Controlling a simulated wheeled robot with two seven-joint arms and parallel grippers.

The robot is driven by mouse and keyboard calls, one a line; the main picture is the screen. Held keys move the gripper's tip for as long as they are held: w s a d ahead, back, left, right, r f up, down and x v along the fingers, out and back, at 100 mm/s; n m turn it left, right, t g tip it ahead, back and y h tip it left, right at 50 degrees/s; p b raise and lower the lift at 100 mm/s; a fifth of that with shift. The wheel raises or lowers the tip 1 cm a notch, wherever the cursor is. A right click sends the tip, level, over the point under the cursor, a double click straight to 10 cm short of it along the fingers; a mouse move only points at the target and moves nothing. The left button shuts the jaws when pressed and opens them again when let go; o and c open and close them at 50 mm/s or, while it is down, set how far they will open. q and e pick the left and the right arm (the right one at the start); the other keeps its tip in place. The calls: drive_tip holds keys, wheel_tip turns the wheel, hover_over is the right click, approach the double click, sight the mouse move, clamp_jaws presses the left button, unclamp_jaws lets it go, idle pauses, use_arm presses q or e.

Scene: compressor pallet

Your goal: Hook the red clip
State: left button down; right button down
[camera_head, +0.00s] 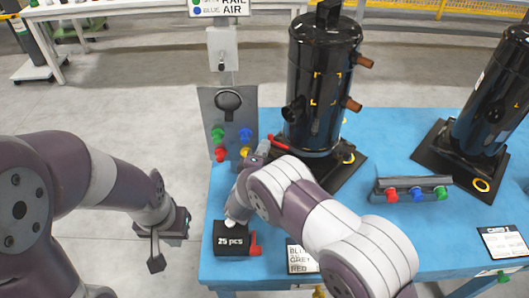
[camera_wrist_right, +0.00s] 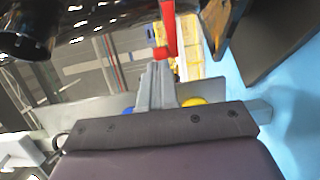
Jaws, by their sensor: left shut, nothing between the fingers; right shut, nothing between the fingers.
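A narrow red piece (camera_head: 278,142), perhaps the red clip, shows between the grey panel (camera_head: 215,107) and the black compressor (camera_head: 322,90). My right gripper (camera_head: 263,148) is shut and empty close to it. In the right wrist view, the red piece (camera_wrist_right: 168,28) is upright just beyond the shut fingertips (camera_wrist_right: 158,68); I cannot tell whether they touch. A red knob (camera_head: 220,154) is low on the panel, and another red one (camera_head: 390,195) is on a small rail block. My left gripper (camera_head: 165,246) is shut and empty, left of the blue table.
Green, blue and yellow knobs are also on the panel. A black box marked "25 pcs" (camera_head: 232,239) with a red part stands at the table's front left. A second compressor (camera_head: 492,105) stands at right. Bare blue table (camera_head: 440,240) lies in front of the rail block.

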idle(0.3)
drive_tip(key=v, duration=1.3)
drive_tip(key=w+d+r+m+g+y+p, duration=0.4)
drive_tip(key=w+r+m+g+y+p, duration=0.1)
drive_tip(key=w+r, duration=0.15)
drive_tip(key=s+d+r+m+g+y+p, duration=0.1)
drive_tip(key=s+d+r+m+g+p, duration=0.15)
drive_tip(key=s+d+r, duration=0.2)
drive_tip(key=s+d+r+m+g+p, duration=0.1)
drive_tip(key=s+d+m+g, duration=0.2)
drive_tip(key=s+d, duration=0.3)
drive_tip(key=s+d+r+m+g+p, duration=0.1)
drive_tip(key=s+d+g, duration=0.4)
drive_tip(key=s, duration=0.8)
drive_tip(key=d+r+m, duration=0.1)
drive_tip(key=d+m, duration=0.1)
drive_tip(key=shift+m+h, duration=0.35)
drive_tip(key=shift+h, duration=0.05)
